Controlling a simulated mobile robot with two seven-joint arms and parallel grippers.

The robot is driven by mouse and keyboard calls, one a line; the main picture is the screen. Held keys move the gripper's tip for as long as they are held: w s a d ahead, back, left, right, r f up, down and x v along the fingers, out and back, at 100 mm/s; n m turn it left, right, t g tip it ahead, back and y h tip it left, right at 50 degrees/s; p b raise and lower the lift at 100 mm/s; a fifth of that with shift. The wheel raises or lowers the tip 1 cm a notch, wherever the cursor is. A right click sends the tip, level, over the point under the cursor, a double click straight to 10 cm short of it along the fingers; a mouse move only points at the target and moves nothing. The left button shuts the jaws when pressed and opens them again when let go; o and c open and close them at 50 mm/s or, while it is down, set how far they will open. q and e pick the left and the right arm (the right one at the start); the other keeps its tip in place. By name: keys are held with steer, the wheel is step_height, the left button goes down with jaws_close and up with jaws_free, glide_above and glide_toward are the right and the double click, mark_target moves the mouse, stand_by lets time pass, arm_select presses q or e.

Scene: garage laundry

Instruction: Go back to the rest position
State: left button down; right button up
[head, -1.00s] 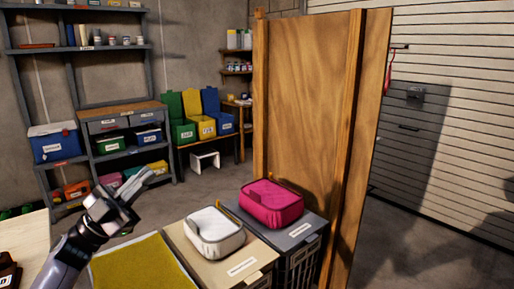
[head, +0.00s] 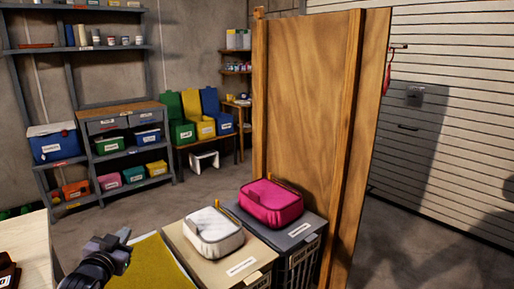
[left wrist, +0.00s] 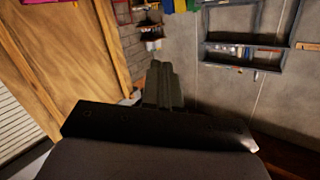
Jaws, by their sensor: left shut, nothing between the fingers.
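My left gripper (head: 122,236) is at the lower left of the head view, above the yellow-green mat (head: 155,264). Its fingers are shut and hold nothing. In the left wrist view the closed fingers (left wrist: 163,85) point out toward the grey wall and shelves. My right gripper is not in either view. A white pouch (head: 213,232) and a pink pouch (head: 271,203) sit on bins to the right of the left gripper, apart from it.
A tall wooden panel (head: 310,120) stands at the right of the bins. Grey shelving (head: 110,115) with coloured boxes stands at the back left. A light tabletop (head: 30,245) is at the left edge. Open floor (head: 205,187) lies behind the bins.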

arm_select(q)
steer(key=s+d+f+g+h, duration=0.15)
steer(key=s+d+f, duration=0.35)
steer(key=s+f, duration=0.5)
steer(key=s+d+f+g, duration=0.2)
steer(key=s+d+f, duration=0.2)
steer(key=s, duration=0.8)
steer(key=s+d+f+g+h, duration=0.1)
steer(key=s+d+f+g, duration=0.1)
steer(key=s+d+f, duration=0.2)
steer(key=s+f, duration=0.3)
steer(key=s, duration=0.5)
steer(key=shift+d+f+n, duration=0.35)
steer(key=shift+d+n, duration=0.05)
steer(key=shift+s+a+g+h, duration=0.1)
steer(key=shift+g+h, duration=0.15)
